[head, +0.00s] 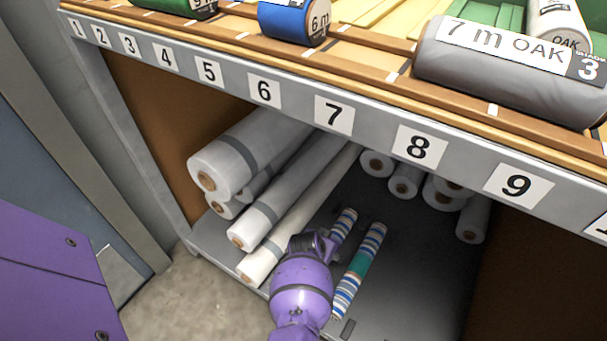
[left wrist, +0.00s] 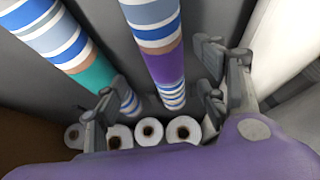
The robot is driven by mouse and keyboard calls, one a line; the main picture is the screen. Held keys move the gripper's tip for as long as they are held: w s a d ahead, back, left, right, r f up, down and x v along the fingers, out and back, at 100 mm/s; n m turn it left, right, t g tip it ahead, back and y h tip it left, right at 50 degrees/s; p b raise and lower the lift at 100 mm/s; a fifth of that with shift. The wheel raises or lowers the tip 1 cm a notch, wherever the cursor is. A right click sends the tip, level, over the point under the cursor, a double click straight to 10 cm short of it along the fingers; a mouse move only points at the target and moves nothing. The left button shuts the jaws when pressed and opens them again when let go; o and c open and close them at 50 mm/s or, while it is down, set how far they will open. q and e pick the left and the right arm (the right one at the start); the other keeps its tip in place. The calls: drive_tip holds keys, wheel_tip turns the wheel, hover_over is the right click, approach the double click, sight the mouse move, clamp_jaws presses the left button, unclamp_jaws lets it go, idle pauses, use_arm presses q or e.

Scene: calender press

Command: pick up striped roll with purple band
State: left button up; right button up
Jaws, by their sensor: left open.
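The striped roll with the purple band (left wrist: 166,72) lies in the left wrist view between the two fingers of my left gripper (left wrist: 160,92). The fingers are apart, and I cannot tell whether either touches it. In the head view the far striped end of this roll (head: 345,222) shows past my left gripper (head: 318,240), which hides the purple band. A second striped roll with a teal band (head: 360,262) lies beside it on the right on the lower shelf; it also shows in the left wrist view (left wrist: 95,76). My right gripper is not in view.
Long white rolls (head: 262,225) lie stacked on the left of the shelf, close to my gripper. Several white roll ends (head: 405,182) face out at the back. A grey numbered front edge (head: 334,115) overhangs the shelf. Bare shelf (head: 415,280) lies to the right.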

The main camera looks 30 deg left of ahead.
use_arm(q)
drive_tip(key=b+x, duration=0.2)
drive_tip(key=x, duration=0.1)
drive_tip(key=b+x, duration=0.1)
drive_tip(key=x, duration=0.1)
drive_tip(key=shift+s+a, duration=0.1)
drive_tip(key=shift+a, duration=0.2)
drive_tip(key=shift+w+f+b, duration=0.25)
drive_tip(key=shift+w+b, duration=0.05)
drive_tip(key=shift+r, duration=0.1)
drive_tip(key=c, duration=1.6)
